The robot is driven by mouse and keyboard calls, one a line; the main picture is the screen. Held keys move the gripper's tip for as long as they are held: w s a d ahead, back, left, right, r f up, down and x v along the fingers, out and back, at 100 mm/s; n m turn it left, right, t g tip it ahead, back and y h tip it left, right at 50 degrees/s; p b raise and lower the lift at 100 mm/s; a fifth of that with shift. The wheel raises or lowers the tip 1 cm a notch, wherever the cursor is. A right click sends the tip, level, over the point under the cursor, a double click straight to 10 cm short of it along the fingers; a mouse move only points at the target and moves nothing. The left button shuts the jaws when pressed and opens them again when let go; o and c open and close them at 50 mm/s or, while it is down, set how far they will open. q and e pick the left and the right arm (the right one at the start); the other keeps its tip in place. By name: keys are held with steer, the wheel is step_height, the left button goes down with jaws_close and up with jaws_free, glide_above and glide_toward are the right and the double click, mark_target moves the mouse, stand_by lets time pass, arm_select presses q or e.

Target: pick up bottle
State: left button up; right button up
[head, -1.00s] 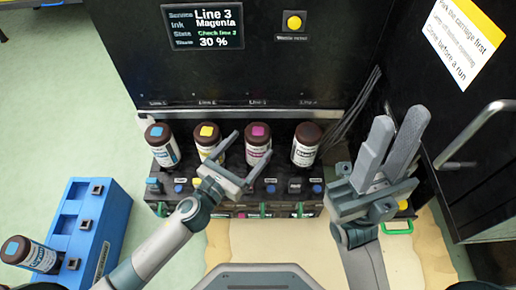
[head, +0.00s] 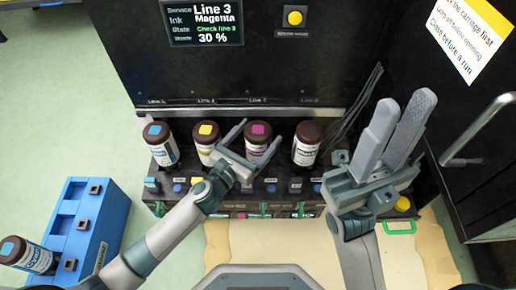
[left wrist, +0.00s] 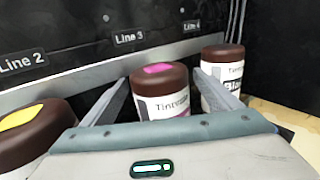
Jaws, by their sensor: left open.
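The magenta-capped bottle (head: 258,137) stands upright in the row at the black machine, under the Line 3 label. My left gripper (head: 262,131) is open, with its fingers reaching to either side of this bottle. In the left wrist view the magenta-capped bottle (left wrist: 160,92) shows between the two spread fingers; contact cannot be told. The yellow-capped bottle (head: 207,140) and the blue-capped bottle (head: 161,145) stand to its left. The dark-capped bottle (head: 307,143) stands to its right. My right gripper (head: 406,102) is raised at the right, empty, with a gap between its fingers.
A blue rack (head: 105,225) stands at the lower left with a blue-capped bottle (head: 30,256) tilted at its near end. The machine's screen (head: 203,22) reads Line 3 Magenta. A black door with a handle (head: 478,128) stands at the right.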

arm_select(q)
steer(key=shift+w+d, duration=0.1)
steer(key=shift+w, duration=0.05)
stand_by(0.3)
steer(key=c, duration=1.9)
steer(key=shift+r, duration=0.1)
steer(key=shift+c, duration=0.5)
steer(key=shift+r, duration=0.15)
